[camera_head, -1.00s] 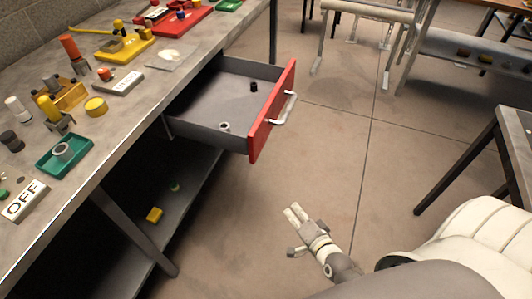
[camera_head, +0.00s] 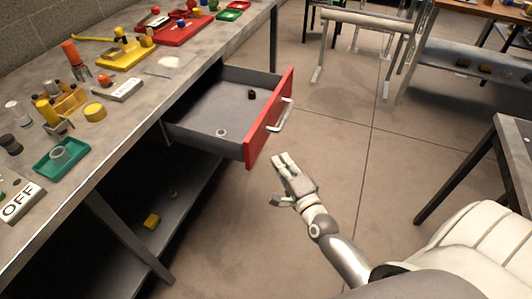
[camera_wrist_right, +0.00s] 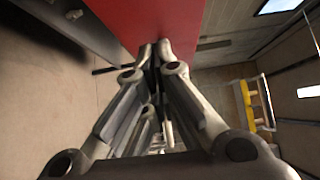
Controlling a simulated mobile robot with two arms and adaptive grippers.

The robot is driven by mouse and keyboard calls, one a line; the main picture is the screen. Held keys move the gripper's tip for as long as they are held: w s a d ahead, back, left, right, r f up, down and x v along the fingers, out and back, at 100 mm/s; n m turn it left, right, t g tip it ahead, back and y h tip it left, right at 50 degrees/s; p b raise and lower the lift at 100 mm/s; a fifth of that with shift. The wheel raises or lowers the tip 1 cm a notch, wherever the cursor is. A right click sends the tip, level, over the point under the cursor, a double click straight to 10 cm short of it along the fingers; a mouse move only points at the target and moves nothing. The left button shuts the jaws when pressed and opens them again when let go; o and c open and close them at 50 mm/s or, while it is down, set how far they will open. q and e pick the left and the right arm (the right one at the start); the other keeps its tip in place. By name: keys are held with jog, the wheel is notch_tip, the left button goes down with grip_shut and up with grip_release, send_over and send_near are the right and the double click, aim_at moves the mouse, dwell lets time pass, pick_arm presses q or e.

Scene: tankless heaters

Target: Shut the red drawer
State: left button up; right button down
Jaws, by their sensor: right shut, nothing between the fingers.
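The red drawer (camera_head: 267,121) stands pulled out from under the workbench, with its red front and silver handle (camera_head: 281,115) facing right. Its grey tray (camera_head: 200,108) holds a small black piece (camera_head: 252,95) and a small pale ring (camera_head: 221,132). My right gripper (camera_head: 279,159) is shut and empty, just in front of the lower near end of the red front. In the right wrist view the closed fingertips (camera_wrist_right: 154,48) point at the red front (camera_wrist_right: 145,18); I cannot tell whether they touch it. My left gripper is not in view.
A lower shelf (camera_head: 185,215) holds a yellow block (camera_head: 151,221). Another table (camera_head: 510,130) stands at the right. The floor between is clear.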

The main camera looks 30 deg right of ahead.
aim_at(259, 142)
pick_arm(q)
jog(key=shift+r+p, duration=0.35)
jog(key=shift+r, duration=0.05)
pick_arm(e)
jog(key=shift+w+a, duration=0.4)
jog(key=shift+w, duration=0.45)
jog(key=shift+w+a, duration=0.4)
jog(key=shift+w, duration=0.5)
jog(key=shift+w+a, duration=0.4)
jog(key=shift+w, duration=0.45)
